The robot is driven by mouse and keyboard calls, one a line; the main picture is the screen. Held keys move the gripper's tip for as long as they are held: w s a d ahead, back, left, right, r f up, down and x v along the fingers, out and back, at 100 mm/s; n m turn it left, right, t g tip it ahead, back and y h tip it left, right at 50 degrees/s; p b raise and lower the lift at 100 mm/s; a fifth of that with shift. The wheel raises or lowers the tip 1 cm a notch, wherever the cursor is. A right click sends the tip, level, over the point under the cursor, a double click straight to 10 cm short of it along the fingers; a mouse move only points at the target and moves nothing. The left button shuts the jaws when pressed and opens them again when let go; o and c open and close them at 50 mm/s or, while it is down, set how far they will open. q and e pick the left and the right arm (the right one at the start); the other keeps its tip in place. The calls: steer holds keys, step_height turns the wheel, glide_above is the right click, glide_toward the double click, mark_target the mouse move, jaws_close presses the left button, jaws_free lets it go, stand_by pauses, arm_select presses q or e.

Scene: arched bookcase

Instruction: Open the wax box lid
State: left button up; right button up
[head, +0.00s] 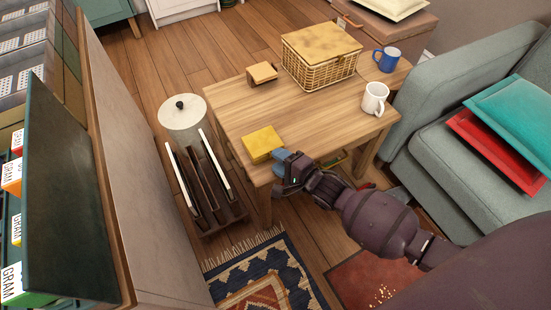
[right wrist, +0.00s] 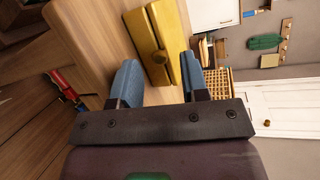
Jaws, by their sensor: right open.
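The wax box, which I take to be the small yellow box (head: 262,143), sits at the near left corner of the wooden table (head: 300,110). Its lid looks shut. In the right wrist view the yellow box (right wrist: 165,25) shows a dark seam and a round knob on the side facing me. My right gripper (head: 281,157) is beside the box's near right side, with blue fingertips. In the right wrist view the gripper (right wrist: 160,80) is open and empty, the box just beyond its fingertips. I cannot tell whether they touch. My left gripper is not in view.
A wicker basket (head: 321,70), a small wooden box (head: 262,73), a white mug (head: 374,98) and a blue mug (head: 387,59) stand farther back on the table. A rack (head: 207,205) stands left of it, a grey sofa (head: 440,90) right. The table's middle is clear.

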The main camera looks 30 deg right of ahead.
steer(key=shift+w+a+f, duration=0.15)
steer(key=shift+w+a, duration=0.05)
steer(key=shift+w, duration=0.4)
jaws_close()
